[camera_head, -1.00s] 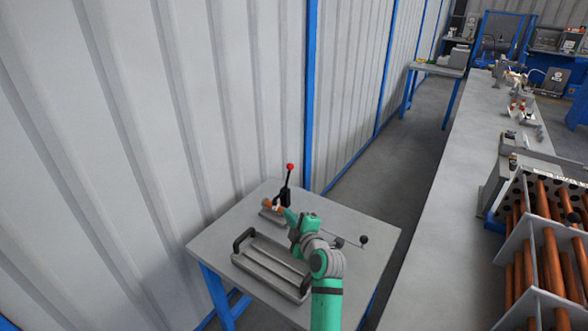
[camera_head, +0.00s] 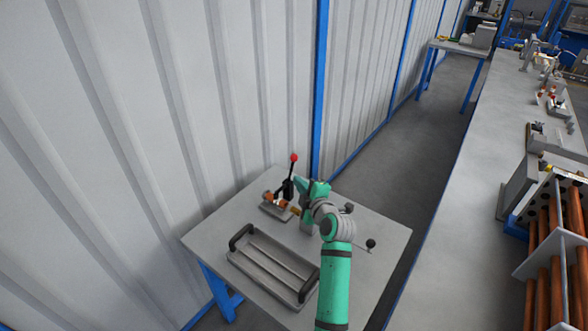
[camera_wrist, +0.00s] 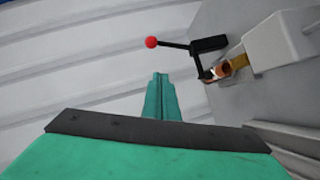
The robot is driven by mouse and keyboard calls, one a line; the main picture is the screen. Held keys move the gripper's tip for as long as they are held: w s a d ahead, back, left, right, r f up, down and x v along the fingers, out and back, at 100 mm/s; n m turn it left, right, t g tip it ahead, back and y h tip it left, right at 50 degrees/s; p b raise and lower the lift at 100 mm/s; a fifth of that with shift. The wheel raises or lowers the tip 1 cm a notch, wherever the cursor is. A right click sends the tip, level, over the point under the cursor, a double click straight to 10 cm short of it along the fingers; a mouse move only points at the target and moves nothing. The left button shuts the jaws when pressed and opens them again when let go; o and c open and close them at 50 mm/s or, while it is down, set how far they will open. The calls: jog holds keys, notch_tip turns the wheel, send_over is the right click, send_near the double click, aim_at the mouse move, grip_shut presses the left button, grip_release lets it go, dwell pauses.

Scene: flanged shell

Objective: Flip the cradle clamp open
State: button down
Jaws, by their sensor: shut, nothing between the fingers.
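The cradle clamp (camera_head: 287,187) stands at the back of the small grey table, with a black upright lever topped by a red ball (camera_head: 294,157). A copper-coloured flanged piece (camera_head: 276,199) sits beside the clamp's base on a low grey block. In the head view my gripper (camera_head: 299,183) is close to the clamp's right side; contact there cannot be told.
A grey tray with black handles (camera_head: 273,266) lies at the table's front. The corrugated wall (camera_head: 150,120) rises close behind the table (camera_head: 205,243). A long bench (camera_head: 470,180) runs along the right.

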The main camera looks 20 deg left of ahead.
jog(key=w+d+x, duration=0.1)
jog(key=d+x, duration=0.1)
jog(key=x, duration=1)
jog(key=shift+w+f, duration=0.15)
jog(key=shift+f, duration=0.25)
